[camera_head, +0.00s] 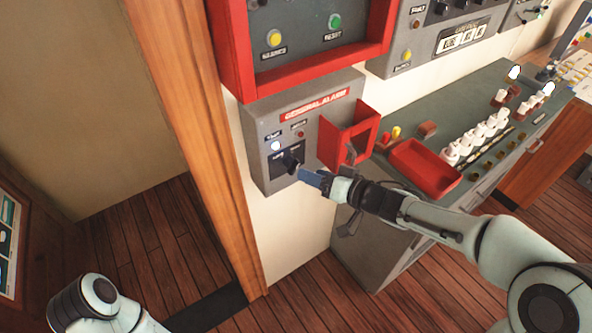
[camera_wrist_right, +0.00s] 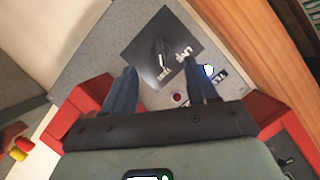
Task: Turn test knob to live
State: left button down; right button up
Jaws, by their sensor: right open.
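The grey general alarm box (camera_head: 258,124) is on the wall, with a red label (camera_head: 314,104). A dark knob (camera_head: 290,161) sits on a black plate low on its face. In the right wrist view the knob (camera_wrist_right: 160,50) and its plate (camera_wrist_right: 140,49) lie just beyond the fingertips, with white lettering beside the knob too small to read. My right gripper (camera_head: 308,176) is open, close in front of the knob, with its blue fingers (camera_wrist_right: 163,82) apart and nothing between them. I cannot tell whether they touch it. My left gripper is out of view.
A red cover (camera_head: 350,137) stands swung open at the box's right side, near my right wrist. A red-framed panel (camera_head: 305,38) is above. A console with a red tray (camera_head: 425,168) and several white levers is to the right. A wooden door post (camera_head: 205,130) is left.

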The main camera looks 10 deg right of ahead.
aim_at(296, 169)
jog(key=b+x, duration=0.1)
jog(key=x, duration=0.6)
jog(key=c, duration=1)
